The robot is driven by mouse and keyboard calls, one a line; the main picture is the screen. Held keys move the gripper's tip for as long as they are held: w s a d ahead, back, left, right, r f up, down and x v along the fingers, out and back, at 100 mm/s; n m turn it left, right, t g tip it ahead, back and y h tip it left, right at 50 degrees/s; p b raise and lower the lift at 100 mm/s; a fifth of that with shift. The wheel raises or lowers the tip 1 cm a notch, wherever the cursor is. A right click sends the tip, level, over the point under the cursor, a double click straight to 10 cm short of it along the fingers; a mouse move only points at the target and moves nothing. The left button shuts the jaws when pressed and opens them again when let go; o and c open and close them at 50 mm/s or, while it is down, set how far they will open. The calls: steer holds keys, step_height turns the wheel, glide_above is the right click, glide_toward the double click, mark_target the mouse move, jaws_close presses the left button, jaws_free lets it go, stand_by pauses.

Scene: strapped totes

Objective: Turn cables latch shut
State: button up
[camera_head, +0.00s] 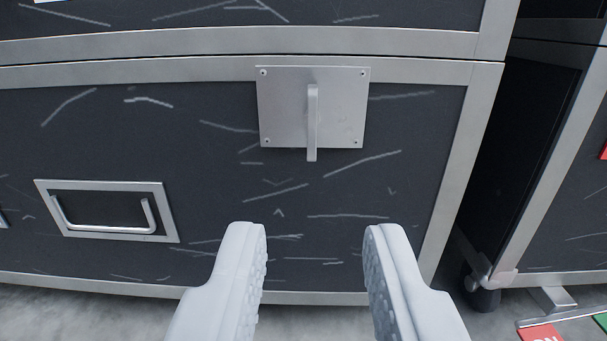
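The latch (312,125) is a narrow grey metal bar that hangs straight down on a square metal plate (283,110). The plate is screwed to the upper front of a dark, scratched case (60,150) with metal edging. My gripper (315,235) is open and empty. Its two pale fingers are spread wide, below the latch in the picture and apart from it. No label is readable on this part of the case, so I cannot tell whether it is the cables case.
A recessed handle (105,212) sits at the case's lower left. Another case (575,190) stands to the right across a narrow gap, with a caster at its near corner. Red and green tags (541,333) lie at the lower right. Grey floor shows below.

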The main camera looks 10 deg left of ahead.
mark_target(313, 122)
steer(key=w+a, duration=0.1)
steer(key=w, duration=0.4)
steer(key=w+a, duration=0.1)
steer(key=w, duration=0.5)
steer(key=w+a, duration=0.1)
steer(key=w, duration=0.5)
steer(key=shift+a+f, duration=0.15)
steer(key=shift+f, duration=0.05)
jaws_close()
